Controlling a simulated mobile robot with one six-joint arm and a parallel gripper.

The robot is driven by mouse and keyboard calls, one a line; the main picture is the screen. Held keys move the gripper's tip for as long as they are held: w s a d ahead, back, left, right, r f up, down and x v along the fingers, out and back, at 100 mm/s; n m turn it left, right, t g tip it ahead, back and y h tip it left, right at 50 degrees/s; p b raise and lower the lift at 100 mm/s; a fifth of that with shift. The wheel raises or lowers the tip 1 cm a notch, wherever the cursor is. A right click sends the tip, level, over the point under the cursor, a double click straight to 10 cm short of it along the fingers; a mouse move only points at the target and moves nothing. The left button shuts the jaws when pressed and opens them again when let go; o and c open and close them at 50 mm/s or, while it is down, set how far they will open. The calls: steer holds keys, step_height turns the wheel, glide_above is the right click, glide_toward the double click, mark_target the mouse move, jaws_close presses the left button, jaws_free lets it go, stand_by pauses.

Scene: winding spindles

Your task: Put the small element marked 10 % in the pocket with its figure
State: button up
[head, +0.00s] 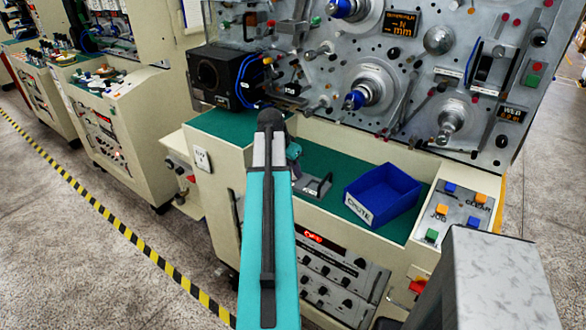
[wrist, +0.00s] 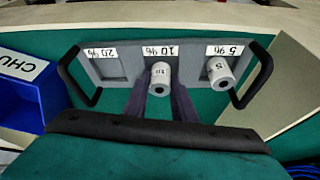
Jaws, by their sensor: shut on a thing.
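In the wrist view a grey holder (wrist: 120,66) with black handles has three labels: 20 %, 10 % and 5 %. My gripper (wrist: 161,92) has its dark fingers on both sides of a small pale cylindrical element (wrist: 160,76), shut on it. The element's mark is small and looks like 10. It is at the 10 % label; I cannot tell whether it is seated in the pocket or just above. Another pale element (wrist: 220,74), marked 5, stands at the 5 % label. No element shows at the 20 % label. In the head view my arm hides most of the holder (head: 316,188).
A blue bin (head: 383,194) marked CHUTE stands right of the holder on the green bench top (head: 335,160); it also shows in the wrist view (wrist: 22,88). A panel of coloured buttons (head: 455,215) is further right. The machine face with spindles (head: 425,80) rises behind.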

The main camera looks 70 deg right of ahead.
steer(key=shift+f, duration=0.25)
steer(key=shift+f, duration=0.2)
steer(key=o, duration=1)
steer(key=shift+r, duration=0.3)
steer(key=shift+b+v, duration=1.2)
steer(key=shift+v, duration=4.75)
steer(key=shift+a+f, duration=0.1)
